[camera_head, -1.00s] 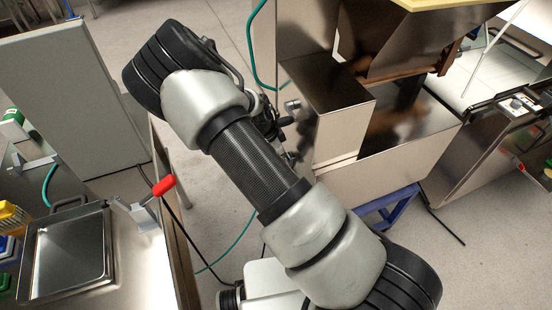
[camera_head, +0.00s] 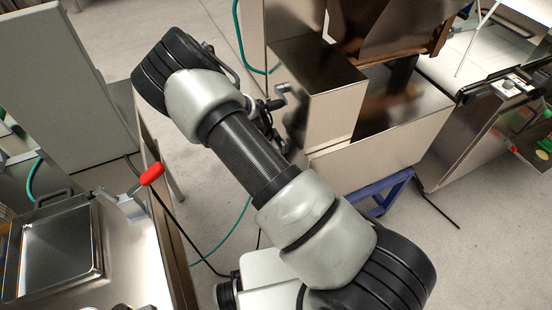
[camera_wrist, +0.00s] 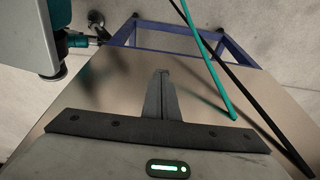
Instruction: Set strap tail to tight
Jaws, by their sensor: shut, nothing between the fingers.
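My gripper (camera_wrist: 161,90) shows in the wrist view with its dark fingers together and nothing between them. It points toward a plain beige metal panel (camera_wrist: 100,95) with a blue frame (camera_wrist: 190,42) beyond it. In the head view my arm crosses the middle of the picture and the gripper cannot be made out. I cannot pick out a strap tail in either view. A teal hose (camera_wrist: 207,70) and a black cable (camera_wrist: 235,80) cross the right of the wrist view, apart from the fingers.
A steel machine (camera_head: 385,145) on a blue stand (camera_head: 385,192) stands right of my arm. At left is a steel table (camera_head: 135,260) with a square pan (camera_head: 58,255) and a red-handled clamp (camera_head: 151,174). A grey panel (camera_head: 60,90) stands behind. Floor shows between them.

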